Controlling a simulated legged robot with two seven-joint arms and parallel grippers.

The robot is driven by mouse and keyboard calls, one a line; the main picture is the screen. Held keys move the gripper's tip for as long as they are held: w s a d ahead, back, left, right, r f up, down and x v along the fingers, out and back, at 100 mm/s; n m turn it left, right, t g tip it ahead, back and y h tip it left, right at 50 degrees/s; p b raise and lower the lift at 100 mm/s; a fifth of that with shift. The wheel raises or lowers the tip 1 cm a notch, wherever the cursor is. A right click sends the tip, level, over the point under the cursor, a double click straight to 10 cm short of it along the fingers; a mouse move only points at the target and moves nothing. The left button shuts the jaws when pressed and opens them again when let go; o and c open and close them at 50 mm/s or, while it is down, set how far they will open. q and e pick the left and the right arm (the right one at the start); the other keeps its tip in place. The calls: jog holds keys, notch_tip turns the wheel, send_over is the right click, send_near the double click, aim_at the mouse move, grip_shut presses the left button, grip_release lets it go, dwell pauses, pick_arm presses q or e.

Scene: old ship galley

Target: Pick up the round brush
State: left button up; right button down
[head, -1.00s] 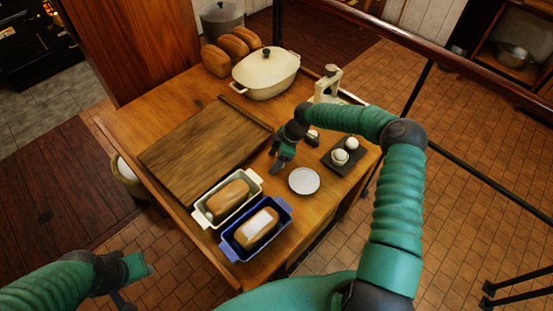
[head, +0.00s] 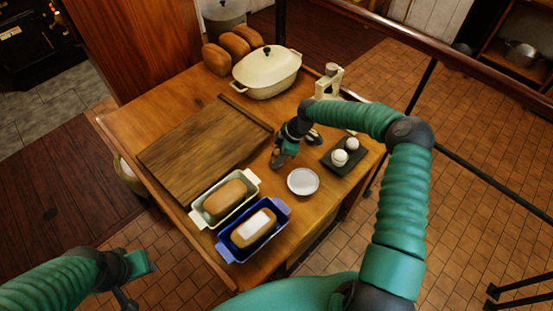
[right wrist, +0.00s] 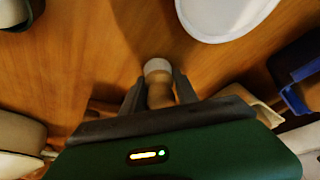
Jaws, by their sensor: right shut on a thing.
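The round brush (right wrist: 158,84), tan with a pale round end, stands between the two fingers of my right gripper (right wrist: 158,92) in the right wrist view. The fingers are shut on it from both sides. In the head view my right gripper (head: 279,163) is low over the table, between the cutting board and the small white dish, and I cannot make out the brush there. My left gripper (head: 138,278) is at the lower left, off the table, with its fingers apart and nothing between them.
The white dish (head: 302,181) is close by. A blue loaf tin (head: 236,253) and a pale one (head: 199,218) hold loaves. The cutting board (head: 190,150) lies left. A dark tray (head: 338,167) with white pieces stands right. A cream casserole (head: 266,76) is behind.

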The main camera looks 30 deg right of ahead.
jog(key=r, duration=0.1)
jog(key=s+r+b, duration=0.1)
jog(key=shift+s+r, duration=0.1)
jog(key=shift+r, duration=0.25)
jog(key=s, duration=0.6)
jog(key=shift+s+r+b, duration=0.3)
jog(key=shift+r+b, duration=0.05)
jog(key=shift+b, duration=0.05)
jog(key=s, duration=0.2)
jog(key=s+d, duration=0.1)
jog(key=s, duration=0.5)
jog(key=shift+d+r, duration=0.15)
jog(key=shift+r, duration=0.25)
pick_arm(q)
jog(key=shift+a+f, duration=0.2)
jog(key=shift+f, duration=0.95)
pick_arm(e)
jog(key=shift+s+a, duration=0.1)
jog(key=shift+a, duration=0.1)
pick_arm(q)
jog(key=shift+a, duration=0.1)
pick_arm(e)
jog(key=c, duration=1.6)
grip_release()
jog(key=c, duration=0.5)
jog(key=shift+d, duration=0.1)
